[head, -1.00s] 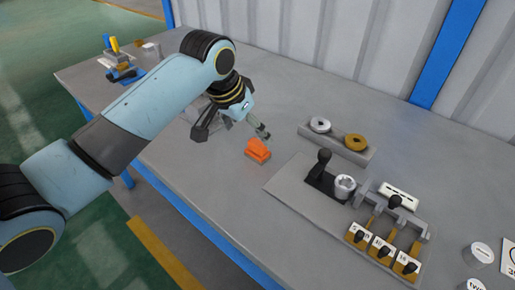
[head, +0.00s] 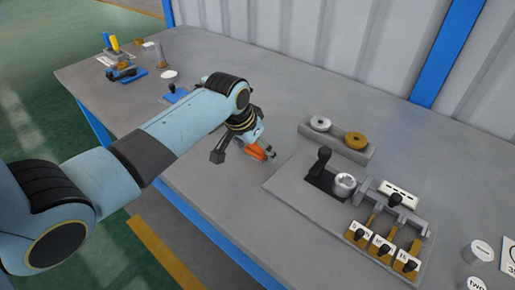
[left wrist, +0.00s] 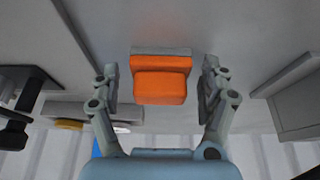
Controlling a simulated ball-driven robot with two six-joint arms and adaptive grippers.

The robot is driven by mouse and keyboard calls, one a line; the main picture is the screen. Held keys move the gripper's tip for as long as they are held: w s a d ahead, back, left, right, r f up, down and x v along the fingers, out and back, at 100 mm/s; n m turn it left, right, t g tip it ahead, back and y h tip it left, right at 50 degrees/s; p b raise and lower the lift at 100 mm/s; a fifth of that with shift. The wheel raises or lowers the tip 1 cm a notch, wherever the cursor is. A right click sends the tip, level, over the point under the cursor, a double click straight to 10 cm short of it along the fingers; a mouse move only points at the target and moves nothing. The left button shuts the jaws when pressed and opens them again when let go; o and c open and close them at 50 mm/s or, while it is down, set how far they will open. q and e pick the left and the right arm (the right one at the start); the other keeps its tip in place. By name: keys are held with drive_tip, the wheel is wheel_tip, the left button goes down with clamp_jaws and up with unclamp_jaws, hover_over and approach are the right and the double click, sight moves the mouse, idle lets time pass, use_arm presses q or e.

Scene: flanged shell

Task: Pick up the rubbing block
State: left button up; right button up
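The rubbing block (head: 257,153) is orange and sits on the grey table, partly hidden by my left gripper in the head view. In the left wrist view the orange block (left wrist: 160,84) lies between the two fingers, with gaps on both sides. My left gripper (head: 264,153) is open and over the block. Its two fingers also show in the left wrist view (left wrist: 158,88), apart from the block. My right gripper is in neither view.
A grey fixture plate (head: 290,186) with a black lever and several labelled slides lies right of the block. A grey holder (head: 337,142) with two rings stands behind it. Small blue and yellow items (head: 113,45) stand at the far left.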

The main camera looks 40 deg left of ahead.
use_arm(q)
drive_tip(key=c, duration=1.1)
drive_tip(key=shift+r, duration=0.6)
wheel_tip(320, 180, up, 3)
drive_tip(key=shift+w+f, duration=0.1)
drive_tip(key=s+d+r, duration=0.4)
drive_tip(key=d+r, duration=0.3)
drive_tip(key=d, duration=0.3)
drive_tip(key=shift+s+d, duration=0.3)
drive_tip(key=shift+s, duration=0.1)
